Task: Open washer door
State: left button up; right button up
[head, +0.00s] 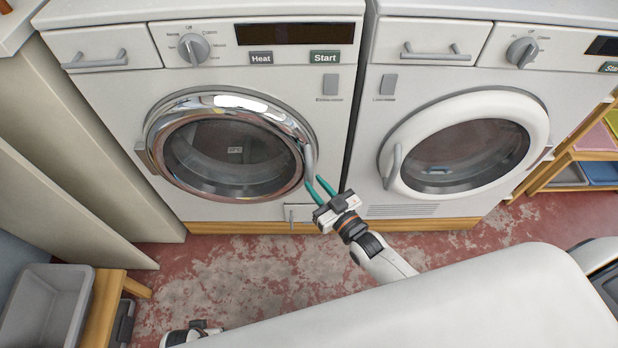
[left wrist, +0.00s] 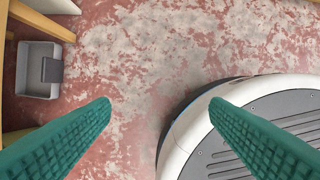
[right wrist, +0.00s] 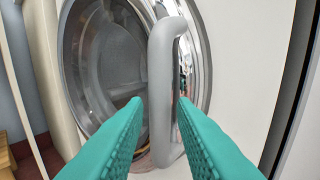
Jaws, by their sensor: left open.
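Two front-loading machines stand side by side. The left one has a chrome-ringed round door (head: 235,150), shut, with a grey vertical handle (head: 310,158) on its right edge. The right one has a white-ringed door (head: 465,143), shut, with its handle (head: 391,166) on the left edge. My right gripper (head: 315,184) is at the chrome door's handle. In the right wrist view, its teal fingers are open on either side of the handle (right wrist: 161,85), with small gaps visible. My left gripper (left wrist: 160,103) is open and empty above the floor in the left wrist view.
A wooden shelf (head: 560,160) with coloured trays is at the right. Tall beige panels (head: 60,180) stand left of the machines. The red, worn floor (head: 240,270) in front is clear.

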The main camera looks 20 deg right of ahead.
aim_at(311, 181)
jog(key=shift+x, duration=1.75)
pick_arm(q)
jog(key=shift+w+r, duration=0.35)
jog(key=shift+r, duration=0.45)
pick_arm(e)
grip_shut()
